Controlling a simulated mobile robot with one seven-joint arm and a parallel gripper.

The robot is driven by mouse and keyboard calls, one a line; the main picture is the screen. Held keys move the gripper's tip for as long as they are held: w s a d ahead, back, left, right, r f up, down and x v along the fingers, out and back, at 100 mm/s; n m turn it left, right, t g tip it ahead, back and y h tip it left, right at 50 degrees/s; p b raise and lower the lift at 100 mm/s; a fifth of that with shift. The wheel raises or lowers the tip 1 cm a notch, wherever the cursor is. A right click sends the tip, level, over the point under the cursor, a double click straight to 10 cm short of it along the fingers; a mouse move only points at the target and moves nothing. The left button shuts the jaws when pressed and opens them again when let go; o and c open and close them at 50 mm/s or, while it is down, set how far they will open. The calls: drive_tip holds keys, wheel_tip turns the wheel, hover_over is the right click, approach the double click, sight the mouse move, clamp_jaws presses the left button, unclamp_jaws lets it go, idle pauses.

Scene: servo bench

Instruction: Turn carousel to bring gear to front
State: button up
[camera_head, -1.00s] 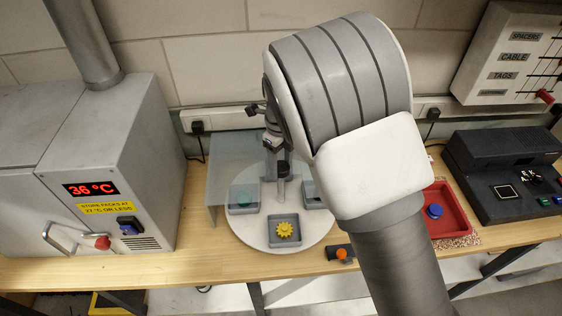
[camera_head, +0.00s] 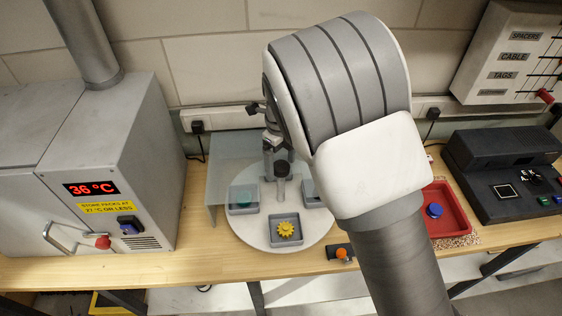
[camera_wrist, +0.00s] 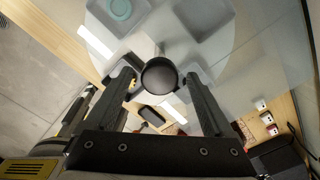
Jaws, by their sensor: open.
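The carousel, a pale round disc (camera_head: 262,238), lies on the bench with grey trays on it. A yellow gear (camera_head: 286,229) sits in the tray at the disc's front edge. A teal round part (camera_head: 243,199) is in the left tray, behind a clear panel. A post with a dark knob (camera_head: 281,168) stands at the disc's middle; the round knob also shows in the wrist view (camera_wrist: 159,76). My gripper (camera_wrist: 158,75) is open, its fingers on either side of the knob in that view. I cannot tell whether they touch it. My arm partly hides the right tray.
A clear panel (camera_head: 222,155) stands at the disc's back left. A grey oven (camera_head: 110,170) is at left. A small black block with an orange knob (camera_head: 342,254) is at the bench's front edge. A red tray (camera_head: 447,212) and black console (camera_head: 503,165) are at right.

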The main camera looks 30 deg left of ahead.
wheel_tip(320, 180, up, 17)
drive_tip(key=b, duration=0.1)
drive_tip(key=shift+r, duration=0.2)
idle(0.6)
